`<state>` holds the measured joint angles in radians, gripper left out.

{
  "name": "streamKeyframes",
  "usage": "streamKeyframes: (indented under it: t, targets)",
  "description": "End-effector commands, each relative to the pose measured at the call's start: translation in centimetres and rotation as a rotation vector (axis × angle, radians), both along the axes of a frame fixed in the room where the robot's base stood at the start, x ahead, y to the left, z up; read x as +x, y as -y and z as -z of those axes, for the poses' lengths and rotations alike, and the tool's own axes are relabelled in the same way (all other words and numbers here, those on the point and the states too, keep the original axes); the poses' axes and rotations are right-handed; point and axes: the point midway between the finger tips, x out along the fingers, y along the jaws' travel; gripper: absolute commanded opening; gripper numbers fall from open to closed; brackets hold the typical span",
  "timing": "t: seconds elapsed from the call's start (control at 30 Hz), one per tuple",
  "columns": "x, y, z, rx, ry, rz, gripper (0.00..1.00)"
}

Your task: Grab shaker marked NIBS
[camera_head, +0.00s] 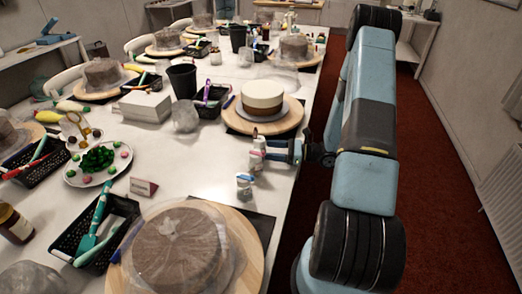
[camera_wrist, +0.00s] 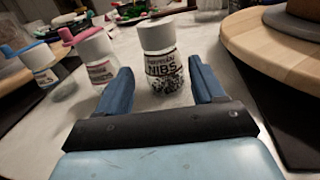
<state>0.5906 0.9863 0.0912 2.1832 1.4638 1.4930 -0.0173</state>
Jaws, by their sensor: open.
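My gripper is open and low over the table. In the head view my gripper (camera_head: 284,150) points left, with the NIBS shaker (camera_head: 258,143) at its tips, partly hidden.
A pink-capped shaker (camera_wrist: 95,56) and a blue-capped shaker (camera_wrist: 37,63) stand left of it in the wrist view. A wooden turntable (camera_wrist: 270,50) is close on the right; in the head view it bears a white-and-brown cake (camera_head: 262,97). The white table (camera_head: 200,160) has bare room around.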

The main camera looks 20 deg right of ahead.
Motion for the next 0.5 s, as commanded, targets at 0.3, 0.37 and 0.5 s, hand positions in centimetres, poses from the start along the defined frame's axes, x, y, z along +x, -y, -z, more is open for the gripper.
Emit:
streamKeyframes:
  t: [0.3,0.37,0.5]
  targets:
    - [1.5,-3.0,-0.2,0.0,0.0,-0.002,0.68]
    - [1.8,-3.7,-0.2,-0.001,0.0,-0.003,0.68]
    - [2.3,-4.6,-0.2,-0.002,0.0,0.0,0.68]
